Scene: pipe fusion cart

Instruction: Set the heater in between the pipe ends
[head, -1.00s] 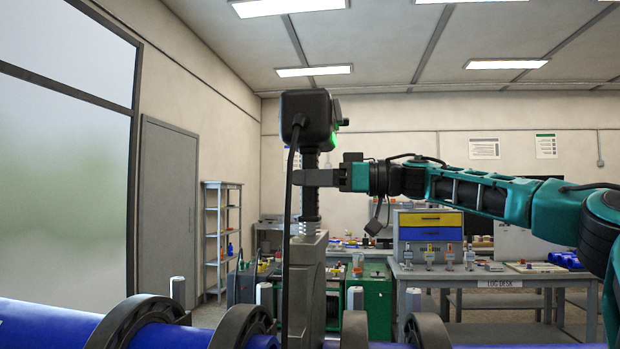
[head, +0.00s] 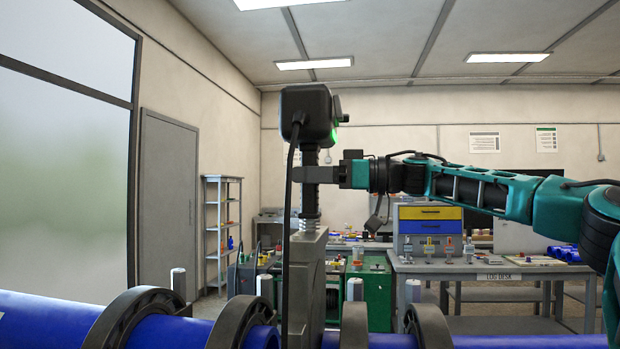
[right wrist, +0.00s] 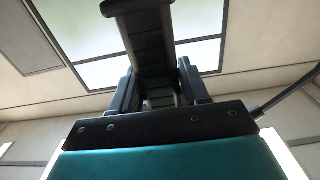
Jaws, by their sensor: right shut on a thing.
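The heater (head: 307,285) is a flat grey plate with a ribbed black handle and a black control box (head: 308,116) with a green light on top. It hangs upright between the left blue pipe (head: 180,330) and the right blue pipe (head: 490,332). Its lower edge is out of frame, so I cannot tell how deep it sits. My right gripper (head: 318,174) is shut on the heater's handle below the box. In the right wrist view the dark handle (right wrist: 150,50) runs up between the fingers. My left gripper is not in view.
Black clamp rings (head: 135,315) hold the pipes on both sides of the heater. A dark cable (head: 287,220) hangs down from the box in front of the plate. Behind stand a grey log desk (head: 490,270), a green cabinet (head: 372,290) and a shelf (head: 222,225).

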